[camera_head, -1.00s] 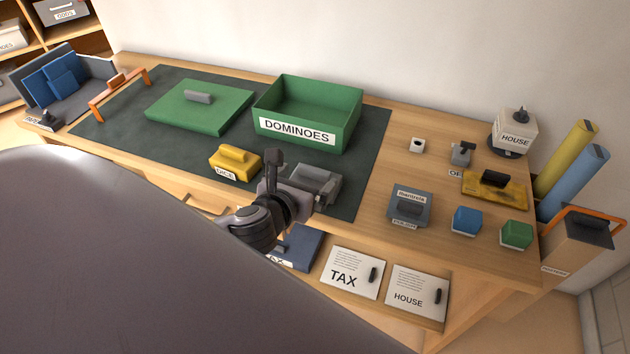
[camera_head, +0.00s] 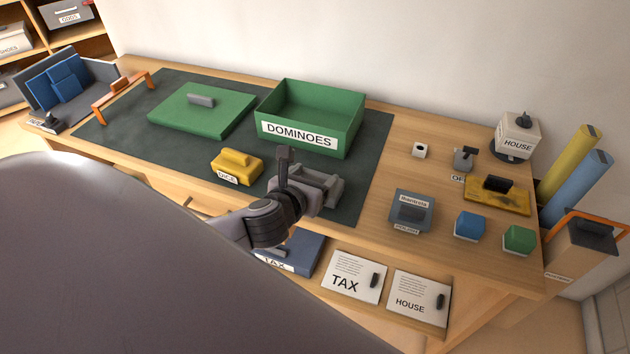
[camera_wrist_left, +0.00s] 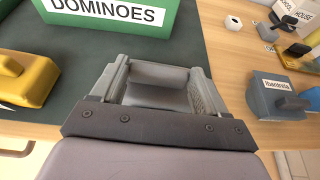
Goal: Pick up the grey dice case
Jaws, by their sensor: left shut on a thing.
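The grey dice case (camera_head: 325,187) is at the front right of the dark green mat, partly hidden behind my left gripper (camera_head: 300,178). In the left wrist view the grey case (camera_wrist_left: 158,96) lies between the two fingers of the left gripper (camera_wrist_left: 160,76), which is shut on it. No clear gap between the case and the mat can be made out. A similar yellow case (camera_head: 236,167) with a DICE label stands on the mat to the left. My right gripper is not in view.
A green DOMINOES box (camera_head: 310,118) stands behind the grey case, with its green lid (camera_head: 203,110) to the left. A blue-grey labelled box (camera_head: 411,211) and blue (camera_head: 469,224) and green (camera_head: 519,239) blocks stand to the right. Bare wood lies between.

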